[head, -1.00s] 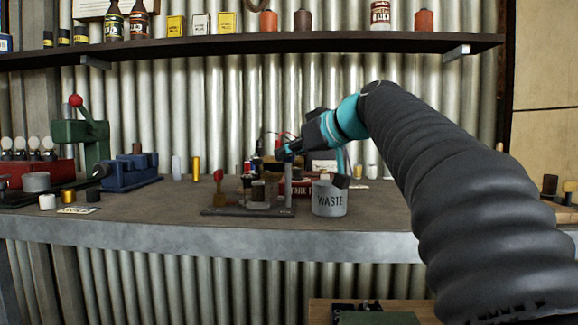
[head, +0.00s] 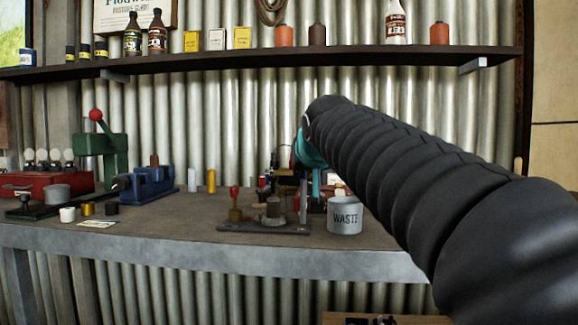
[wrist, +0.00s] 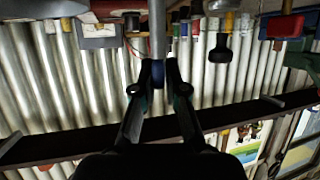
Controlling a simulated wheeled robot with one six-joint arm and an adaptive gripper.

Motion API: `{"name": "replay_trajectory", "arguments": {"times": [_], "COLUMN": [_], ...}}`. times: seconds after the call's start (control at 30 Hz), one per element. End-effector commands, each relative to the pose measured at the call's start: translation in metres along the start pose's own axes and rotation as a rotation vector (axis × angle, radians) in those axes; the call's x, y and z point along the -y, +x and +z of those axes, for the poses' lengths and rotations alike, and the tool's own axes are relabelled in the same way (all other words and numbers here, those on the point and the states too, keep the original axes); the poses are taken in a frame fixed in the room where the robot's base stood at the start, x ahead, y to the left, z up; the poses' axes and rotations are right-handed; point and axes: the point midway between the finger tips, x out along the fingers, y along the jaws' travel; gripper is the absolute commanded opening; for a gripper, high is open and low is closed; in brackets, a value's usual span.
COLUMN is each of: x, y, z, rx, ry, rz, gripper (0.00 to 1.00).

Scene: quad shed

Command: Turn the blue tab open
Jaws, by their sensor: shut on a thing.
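In the wrist view, which is upside down, my gripper (wrist: 159,71) has its two dark fingers closed around a small blue tab (wrist: 157,76). The tab is at the end of a grey upright post (wrist: 157,32), and only a narrow blue strip shows between the fingers. In the head view the post (head: 303,203) stands on a dark base plate (head: 262,228) on the bench. My teal wrist and arm cover the post's top there, so the tab cannot be made out in that view.
A grey WASTE can (head: 345,217) stands right of the post. A red-topped lever (head: 234,203) is on the plate's left side. A blue vise (head: 148,183) and a green press (head: 101,150) stand farther left. A bottle shelf (head: 250,60) runs above.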

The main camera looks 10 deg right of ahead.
Motion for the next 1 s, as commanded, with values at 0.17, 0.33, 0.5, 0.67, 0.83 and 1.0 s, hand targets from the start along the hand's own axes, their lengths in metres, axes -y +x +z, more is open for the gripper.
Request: {"name": "replay_trajectory", "arguments": {"times": [0.17,0.33,0.5,0.67,0.83,1.0], "x": [0.0008,0.0,-0.0002,-0.0004,-0.0005,-0.0005], "y": [0.0,0.0002,0.0005,0.0007,0.0008,0.0008], "z": [0.0004,0.0011,0.0015,0.0018,0.0022,0.0021], "rx": [0.003,0.005,0.005,0.006,0.007,0.006], "ry": [0.019,0.033,0.039,0.041,0.04,0.04], "rz": [0.05,0.08,0.093,0.096,0.096,0.096], "gripper": [0.0,0.0,0.0,0.0,0.0,0.36]}}
